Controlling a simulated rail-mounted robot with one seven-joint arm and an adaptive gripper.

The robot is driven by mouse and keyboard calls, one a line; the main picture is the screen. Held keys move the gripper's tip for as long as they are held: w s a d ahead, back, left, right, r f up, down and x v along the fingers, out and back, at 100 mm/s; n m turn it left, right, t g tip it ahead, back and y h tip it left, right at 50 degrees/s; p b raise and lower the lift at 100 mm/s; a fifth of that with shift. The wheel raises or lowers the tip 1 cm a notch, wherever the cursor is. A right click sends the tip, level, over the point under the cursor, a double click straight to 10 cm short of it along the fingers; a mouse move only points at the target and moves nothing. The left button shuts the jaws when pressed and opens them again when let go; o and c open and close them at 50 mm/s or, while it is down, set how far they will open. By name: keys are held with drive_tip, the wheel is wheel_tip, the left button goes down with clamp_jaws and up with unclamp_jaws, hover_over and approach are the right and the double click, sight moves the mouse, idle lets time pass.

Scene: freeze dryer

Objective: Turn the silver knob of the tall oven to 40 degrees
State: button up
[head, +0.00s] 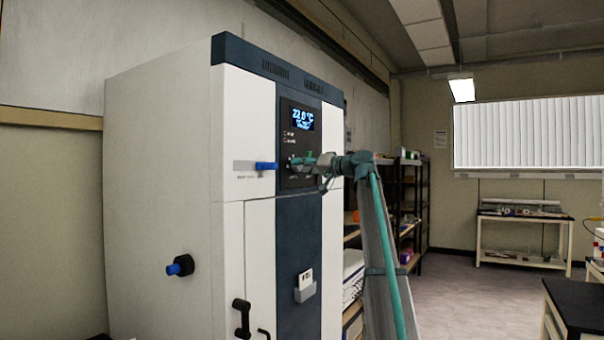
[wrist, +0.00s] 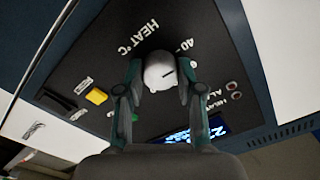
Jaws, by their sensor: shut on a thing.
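The tall oven (head: 160,190) is a white cabinet with a dark blue front strip. Its black control panel (wrist: 85,70) fills much of the wrist view. The silver knob (wrist: 158,68) is round and pale, with a short dark mark on its face toward the right. A "40" label is printed near it, beyond its upper right, and "HEAT °C" at upper left. My gripper (wrist: 160,76) is shut on the knob, one finger on each side. In the head view my gripper (head: 305,162) reaches the panel and hides the knob. The lit display (head: 303,119) appears to read 22.0 °C.
A yellow button (wrist: 97,96) and round buttons (wrist: 233,88) flank the knob. A black door handle (head: 241,318) is below. Shelves (head: 408,200) stand behind my arm.

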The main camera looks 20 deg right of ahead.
drive_tip(key=shift+n, duration=0.3)
drive_tip(key=o, duration=1.2)
drive_tip(key=shift+c, duration=0.2)
drive_tip(key=shift+s, duration=0.1)
drive_tip(key=v, duration=1.2)
